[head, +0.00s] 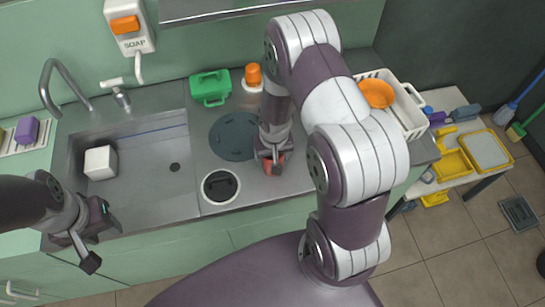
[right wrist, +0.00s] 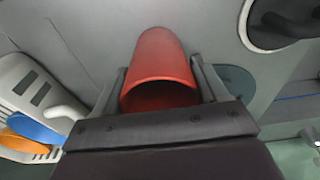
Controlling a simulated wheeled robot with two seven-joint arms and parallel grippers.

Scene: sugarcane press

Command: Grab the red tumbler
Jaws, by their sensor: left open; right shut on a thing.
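The red tumbler (right wrist: 162,55) is between the two fingers of my right gripper (right wrist: 158,82), which is shut on it. In the right wrist view its open mouth faces the camera and its far end points away toward the grey counter. In the head view only a bit of the tumbler (head: 280,160) shows under my right gripper (head: 271,158), the rest hidden by the gripper. I cannot tell whether it touches the counter. My left gripper (head: 90,238) is open and empty, at the front left edge of the sink.
The sink (head: 150,165) holds a white block (head: 100,162). A green basket (head: 210,87) and orange-topped item (head: 253,76) are behind. A white rack (head: 405,100) with an orange bowl (head: 377,93) is right.

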